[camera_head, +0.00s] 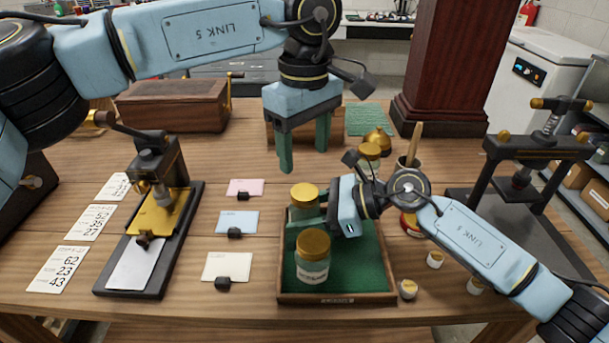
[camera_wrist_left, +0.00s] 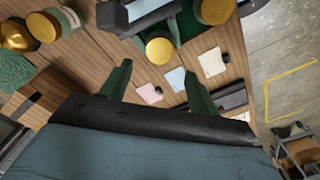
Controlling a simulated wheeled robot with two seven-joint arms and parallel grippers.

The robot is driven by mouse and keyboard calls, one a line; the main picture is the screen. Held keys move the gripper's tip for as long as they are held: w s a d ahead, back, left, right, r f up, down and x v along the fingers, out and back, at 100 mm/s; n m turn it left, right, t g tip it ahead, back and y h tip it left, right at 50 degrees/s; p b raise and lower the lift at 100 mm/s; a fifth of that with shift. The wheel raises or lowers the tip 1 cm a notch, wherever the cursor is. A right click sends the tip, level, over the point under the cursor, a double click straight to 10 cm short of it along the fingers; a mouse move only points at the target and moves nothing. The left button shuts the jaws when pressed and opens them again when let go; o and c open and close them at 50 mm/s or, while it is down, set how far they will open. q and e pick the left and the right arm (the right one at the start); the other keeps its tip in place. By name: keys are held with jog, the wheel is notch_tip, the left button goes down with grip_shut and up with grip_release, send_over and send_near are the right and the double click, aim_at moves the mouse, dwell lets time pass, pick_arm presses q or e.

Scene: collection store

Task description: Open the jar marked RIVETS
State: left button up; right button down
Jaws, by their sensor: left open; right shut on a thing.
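Two glass jars with gold lids stand upright in a green-lined wooden tray (camera_head: 362,297). The front jar (camera_head: 312,262) has a pale label too small to read. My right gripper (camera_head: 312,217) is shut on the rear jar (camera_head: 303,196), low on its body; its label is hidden. My left gripper (camera_head: 304,165) is open and empty, pointing down above and slightly behind the rear jar's lid, apart from it. In the left wrist view the rear jar's gold lid (camera_wrist_left: 160,50) shows beyond the open fingers (camera_wrist_left: 157,75). I cannot tell which jar is marked RIVETS.
Another gold-lidded jar (camera_head: 369,155) and a brass bell-shaped object (camera_head: 377,138) stand behind the tray. A press (camera_head: 160,185) stands left, cards (camera_head: 238,222) lie between it and the tray. A black screw press (camera_head: 530,150) stands right. Small white pots (camera_head: 407,289) sit right of the tray.

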aim_at(304, 191)
pick_arm(q)
notch_tip(304, 191, down, 8)
jog(key=shift+r, duration=0.2)
jog(key=shift+c, duration=0.4)
jog(key=c, duration=0.9)
jog(key=n, duration=1.9)
jog(key=shift+n, duration=0.4)
jog(key=shift+r, duration=0.2)
